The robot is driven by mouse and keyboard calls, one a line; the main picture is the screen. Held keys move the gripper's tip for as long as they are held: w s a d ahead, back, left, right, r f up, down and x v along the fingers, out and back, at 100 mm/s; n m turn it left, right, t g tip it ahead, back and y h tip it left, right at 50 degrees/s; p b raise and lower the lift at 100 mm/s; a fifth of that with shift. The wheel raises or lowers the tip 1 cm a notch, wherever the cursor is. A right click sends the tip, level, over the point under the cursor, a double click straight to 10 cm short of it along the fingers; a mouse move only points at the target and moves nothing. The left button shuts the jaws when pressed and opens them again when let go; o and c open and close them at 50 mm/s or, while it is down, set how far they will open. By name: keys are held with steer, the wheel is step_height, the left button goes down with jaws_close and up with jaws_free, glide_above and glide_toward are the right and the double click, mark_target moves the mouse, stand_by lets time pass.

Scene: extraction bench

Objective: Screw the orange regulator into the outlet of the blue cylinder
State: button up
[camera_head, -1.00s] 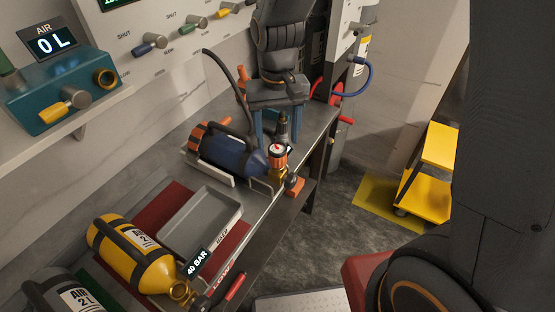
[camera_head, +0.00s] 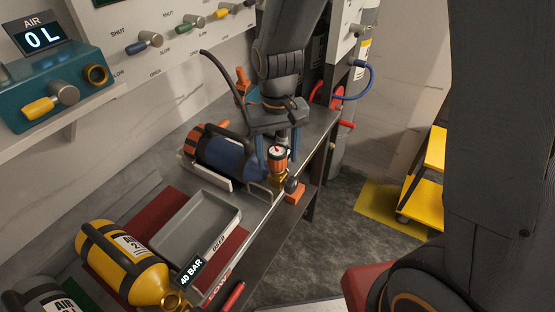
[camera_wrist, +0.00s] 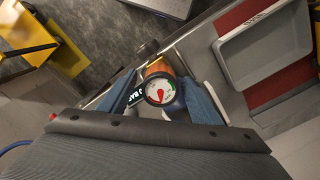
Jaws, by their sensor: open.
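The blue cylinder (camera_head: 228,158) lies on its side in a cradle on the bench, its orange-banded base to the left. The orange regulator (camera_head: 278,153), with a round white gauge, stands upright at the brass outlet (camera_head: 277,180) at the cylinder's right end. I cannot tell whether its thread is engaged. My gripper (camera_head: 278,146) points down there with its blue fingers apart, one on each side of the regulator. In the wrist view, the regulator's gauge (camera_wrist: 160,92) shows between the open fingers. I cannot tell whether either finger touches it.
A grey tray (camera_head: 236,212) on a red mat and a yellow AIR cylinder (camera_head: 125,262) lie nearer on the bench. An orange block (camera_head: 295,192) is at the bench edge beside the outlet. A yellow step (camera_head: 426,190) stands on the floor at right.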

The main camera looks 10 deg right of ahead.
steer(key=n+p, duration=0.1)
steer(key=n, duration=0.2)
steer(key=shift+r+n, duration=0.1)
steer(key=shift+n, duration=0.3)
steer(key=n+p, duration=0.1)
steer(key=n, duration=0.2)
steer(key=shift+n, duration=0.3)
steer(key=n, duration=0.3)
steer(key=shift+n+p, duration=0.3)
steer(key=shift+p, duration=0.05)
steer(key=n, duration=0.3)
